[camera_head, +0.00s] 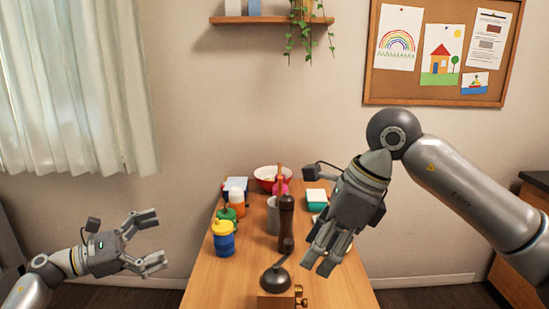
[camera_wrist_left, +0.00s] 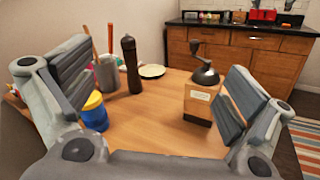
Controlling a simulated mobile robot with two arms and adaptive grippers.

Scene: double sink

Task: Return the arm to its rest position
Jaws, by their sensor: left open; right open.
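My left gripper (camera_head: 152,241) is at the lower left in the head view, off the left side of the table (camera_head: 220,285). Its fingers are spread and nothing is between them. In the left wrist view its two fingers stand wide apart on either side, with the tabletop beyond. My right arm (camera_head: 470,190) comes in from the right, bent at the elbow. My right gripper (camera_head: 322,260) points down over the right part of the table, to the right of a dark pepper mill (camera_head: 286,222). Its fingers look close together in this view, and I see no object held.
A coffee grinder (camera_head: 276,282) stands at the table's near edge. A blue and yellow jar (camera_head: 223,240), a green-topped container (camera_head: 227,214), a grey cup (camera_head: 272,215) and a red bowl (camera_head: 268,172) stand further back. The floor left of the table is clear.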

